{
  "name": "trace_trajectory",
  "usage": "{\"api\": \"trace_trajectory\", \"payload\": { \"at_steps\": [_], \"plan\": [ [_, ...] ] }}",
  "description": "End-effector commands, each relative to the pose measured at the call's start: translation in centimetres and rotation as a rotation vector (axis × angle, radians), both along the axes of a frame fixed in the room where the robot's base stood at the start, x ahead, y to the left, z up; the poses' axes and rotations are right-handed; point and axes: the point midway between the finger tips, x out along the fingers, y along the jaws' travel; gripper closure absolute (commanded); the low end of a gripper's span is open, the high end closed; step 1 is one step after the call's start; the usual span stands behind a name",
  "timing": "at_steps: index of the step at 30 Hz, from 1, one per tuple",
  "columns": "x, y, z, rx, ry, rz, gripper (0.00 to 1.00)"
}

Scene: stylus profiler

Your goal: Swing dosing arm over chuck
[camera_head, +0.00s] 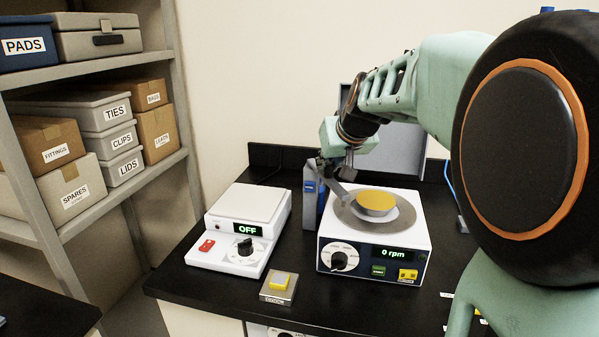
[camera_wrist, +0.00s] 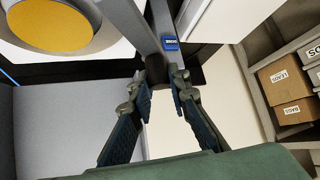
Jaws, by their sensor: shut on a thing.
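The spin coater (camera_head: 338,241) is a white box whose display reads "0 rpm". A yellow disc (camera_head: 375,201) sits on the round chuck (camera_head: 404,216) on top; the disc also shows at the upper left of the wrist view (camera_wrist: 48,22). The grey dosing arm (camera_head: 343,194) slants from the coater's back left toward the left side of the chuck. It also shows in the wrist view (camera_wrist: 130,22). My gripper (camera_head: 342,172) is at this arm, left of the disc. Its fingers (camera_wrist: 160,78) are closed in on it; the exact contact is hard to see.
A hotplate (camera_head: 250,204) reading "OFF" stands left of the coater. A dark unit with a blue label (camera_head: 310,190) stands between them. A small metal block with a yellow top (camera_head: 279,286) lies in front. Shelves with labelled boxes (camera_head: 120,137) are at left.

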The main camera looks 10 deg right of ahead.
Motion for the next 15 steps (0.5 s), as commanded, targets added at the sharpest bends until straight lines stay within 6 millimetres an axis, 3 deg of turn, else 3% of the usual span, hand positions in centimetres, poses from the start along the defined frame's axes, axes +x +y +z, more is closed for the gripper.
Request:
{"api": "trace_trajectory", "payload": {
  "at_steps": [10,15],
  "plan": [
    [0.9,-3.0,-0.3,0.001,-0.001,0.0,1.0],
    [1.5,-4.1,-0.2,0.002,-0.002,0.112,1.0]
  ]
}}
